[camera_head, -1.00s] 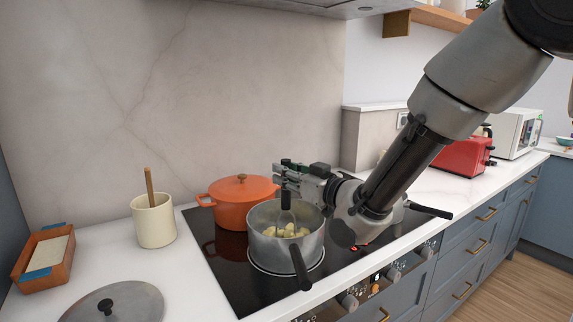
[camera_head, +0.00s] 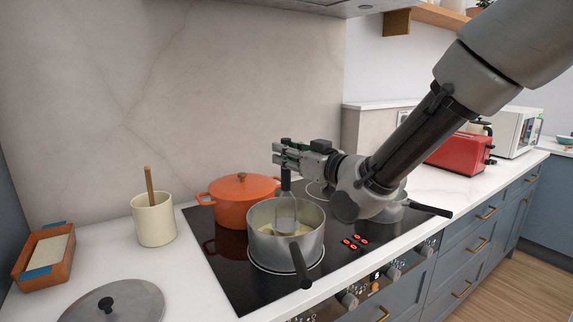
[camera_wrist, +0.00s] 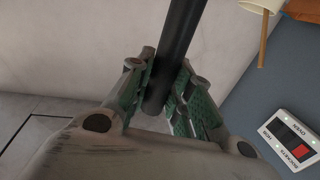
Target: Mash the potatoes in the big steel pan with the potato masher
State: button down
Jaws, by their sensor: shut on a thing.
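The big steel pan (camera_head: 272,250) stands on the black hob, its dark handle pointing toward the front. Pale yellow potato (camera_head: 309,216) shows inside it, looking smooth rather than in chunks. My gripper (camera_head: 287,160) is above the pan, shut on the dark handle of the potato masher (camera_head: 286,186). The masher hangs upright, its grey metal lower part inside the pan; whether its head touches the potato I cannot tell. In the wrist view the masher's black handle (camera_wrist: 180,45) runs between my green-padded fingers (camera_wrist: 160,95).
An orange lidded pot (camera_head: 238,203) stands close behind the steel pan. Another pan (camera_head: 418,205) is partly hidden behind my arm. A lid (camera_head: 112,304), a cream crock (camera_head: 153,220) and a terracotta tray (camera_head: 43,257) are at left. A red toaster (camera_head: 458,153) is at right.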

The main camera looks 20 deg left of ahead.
dwell(0.3)
jog(key=a, duration=0.3)
jog(key=shift+w+a, duration=0.2)
jog(key=shift+a, duration=0.1)
jog(key=shift+f, duration=0.15)
jog(key=shift+f, duration=2.7)
notch_tip(320, 180, up, 6)
jog(key=shift+f, duration=0.15)
jog(key=shift+d, duration=0.1)
